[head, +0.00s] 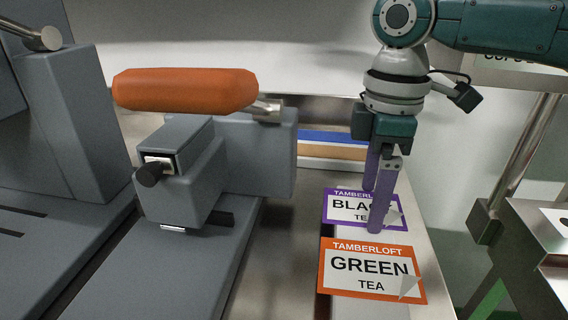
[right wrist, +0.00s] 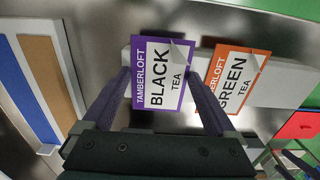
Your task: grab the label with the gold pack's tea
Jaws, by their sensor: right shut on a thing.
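A purple-bordered BLACK TEA label (head: 344,207) lies flat near the right edge of the counter. It also shows in the right wrist view (right wrist: 158,75), between the fingers. My right gripper (head: 374,210) points down over this label and is shut on it; its fingers hide part of the lettering. An orange-bordered GREEN TEA label (head: 365,266) lies just nearer, apart from the fingers, and shows on the right in the right wrist view (right wrist: 233,78). Both have a curled corner. No pack marked as gold can be made out. My left gripper is out of view.
A white block (right wrist: 275,85) lies under the labels. A grey machine (head: 185,190) with an orange handle (head: 185,90) stands left. A white holder with blue and tan strips (head: 330,150) sits behind the labels. A metal stand (head: 535,240) is at right.

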